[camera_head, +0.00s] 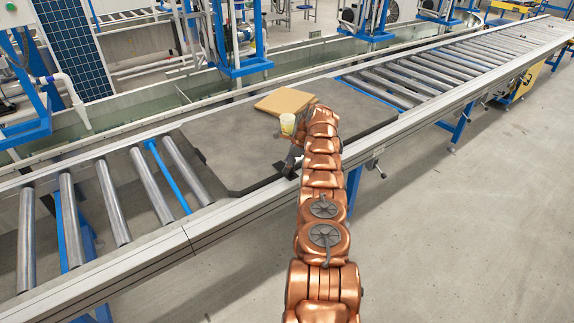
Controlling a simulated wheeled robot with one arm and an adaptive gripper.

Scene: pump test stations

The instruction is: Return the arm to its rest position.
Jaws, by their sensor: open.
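My copper-coloured arm reaches up from the bottom of the head view over the near rail of the conveyor and bends at its far end above the dark plate (232,149). My gripper (283,134) is at that bent end, small and mostly hidden by the arm and a cup; it is open. The pale yellow cup (287,124) shows upright right beside the arm's end. I cannot tell whether the gripper touches it.
A tan board (284,102) lies on the plate just behind the cup. Steel rollers (112,202) flank the plate, and the near rail (195,236) runs under my arm. Blue stations (235,45) stand behind. The floor (470,230) at right is clear.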

